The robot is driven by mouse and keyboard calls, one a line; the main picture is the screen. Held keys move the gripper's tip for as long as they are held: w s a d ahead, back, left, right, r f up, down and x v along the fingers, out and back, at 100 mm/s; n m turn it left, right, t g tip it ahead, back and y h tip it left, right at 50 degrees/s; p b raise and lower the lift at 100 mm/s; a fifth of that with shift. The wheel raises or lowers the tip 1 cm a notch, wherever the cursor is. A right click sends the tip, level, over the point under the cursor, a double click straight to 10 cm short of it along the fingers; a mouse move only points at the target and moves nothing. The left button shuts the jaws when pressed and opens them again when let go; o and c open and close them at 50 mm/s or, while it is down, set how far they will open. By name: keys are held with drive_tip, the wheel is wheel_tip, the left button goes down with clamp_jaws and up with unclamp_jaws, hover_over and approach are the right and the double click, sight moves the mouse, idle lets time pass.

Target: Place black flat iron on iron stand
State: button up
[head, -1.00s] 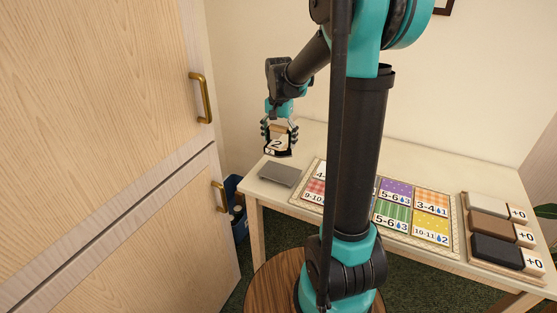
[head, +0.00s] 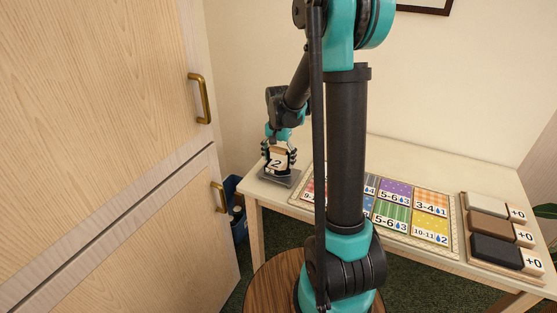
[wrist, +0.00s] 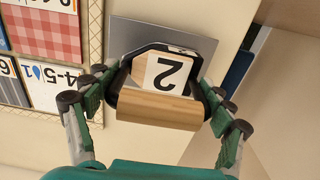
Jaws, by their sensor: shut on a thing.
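The black flat iron (head: 277,163) has a wooden handle, a black base and a light label with the number 2. My gripper (head: 279,158) is shut on it, with fingers on both sides of the handle, and it also shows in the wrist view (wrist: 158,95). The iron stand is a flat grey plate (head: 292,180) on the table's left end. In the wrist view the iron (wrist: 155,108) is over the plate (wrist: 126,36), whose far part shows beyond it. The iron looks level and very low over the plate; I cannot tell whether they touch.
A board of patterned cards (head: 437,232) lies right of the plate, close to it. A rack with white, brown and black blocks (head: 466,236) is at the table's right. A wooden cabinet (head: 150,190) stands at left. A round wooden stool (head: 268,288) is in front.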

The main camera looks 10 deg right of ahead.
drive_tip(key=shift+f, duration=0.1)
drive_tip(key=o, duration=1.2)
wheel_tip(320, 180, up, 12)
drive_tip(key=s+d+f+n+t, duration=0.1)
drive_tip(key=s+f+n, duration=0.1)
drive_tip(key=s+f, duration=0.2)
drive_tip(key=s+d+f+n+t, duration=0.1)
drive_tip(key=s+f, duration=0.3)
drive_tip(key=s, duration=0.6)
drive_tip(key=s+d+f+n+t, duration=0.2)
drive_tip(key=s+f+n, duration=0.1)
drive_tip(key=s, duration=0.5)
drive_tip(key=shift+d+f+n, duration=0.15)
drive_tip(key=shift+f+n, duration=0.25)
drive_tip(key=shift+n, duration=0.2)
